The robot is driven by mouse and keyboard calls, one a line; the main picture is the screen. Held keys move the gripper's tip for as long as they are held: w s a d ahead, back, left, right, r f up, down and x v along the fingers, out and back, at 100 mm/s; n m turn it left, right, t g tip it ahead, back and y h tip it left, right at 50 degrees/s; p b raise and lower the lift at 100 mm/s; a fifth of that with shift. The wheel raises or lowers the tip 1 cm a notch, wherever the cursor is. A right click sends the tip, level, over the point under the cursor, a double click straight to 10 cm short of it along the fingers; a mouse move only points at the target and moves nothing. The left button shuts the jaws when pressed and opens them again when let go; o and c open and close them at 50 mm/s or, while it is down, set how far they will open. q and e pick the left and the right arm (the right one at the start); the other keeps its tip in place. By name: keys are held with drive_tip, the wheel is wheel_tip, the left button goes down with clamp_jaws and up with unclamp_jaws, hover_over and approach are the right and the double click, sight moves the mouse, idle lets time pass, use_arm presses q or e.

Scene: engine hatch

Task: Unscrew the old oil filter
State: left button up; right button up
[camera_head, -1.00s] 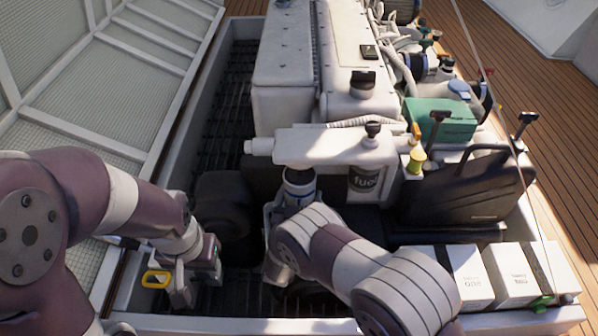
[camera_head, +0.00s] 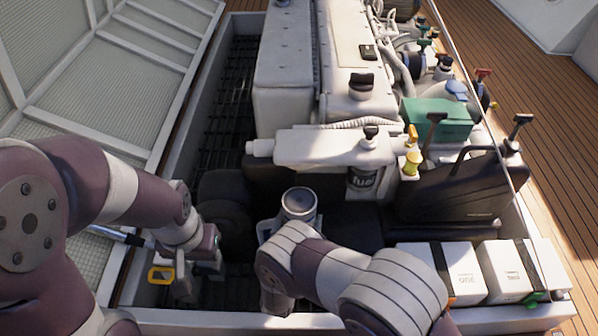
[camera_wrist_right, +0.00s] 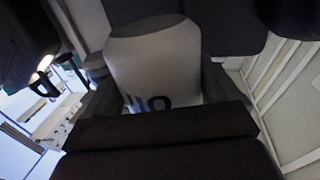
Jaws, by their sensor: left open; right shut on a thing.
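The old oil filter (camera_head: 299,204) is a white cylinder with a grey round top end. It stands roughly upright, below and in front of the white engine housing (camera_head: 320,148), with a visible gap between them. My right gripper (camera_head: 292,226) is shut around its sides. In the right wrist view the filter (camera_wrist_right: 155,70) sits between the dark fingers, with dark lettering that seems to read "oil" upside down. My left gripper (camera_head: 186,284) is open and low at the left of the bay. A yellow loop (camera_head: 160,275) shows beside it; I cannot tell whether it is attached.
A filter marked "fuel" (camera_head: 362,181) hangs under the housing, right of the oil filter. A black jug (camera_head: 460,190) and a green box (camera_head: 437,118) stand at the right. White boxes (camera_head: 463,272) line the front right ledge. The open hatch (camera_head: 95,80) rises at the left.

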drive_tip(key=shift+d+p+v, duration=0.25)
drive_tip(key=shift+p+v, duration=0.05)
drive_tip(key=shift+v, duration=0.7)
drive_tip(key=shift+d+p+v, duration=0.2)
drive_tip(key=shift+p+v, duration=0.1)
drive_tip(key=shift+v, duration=0.75)
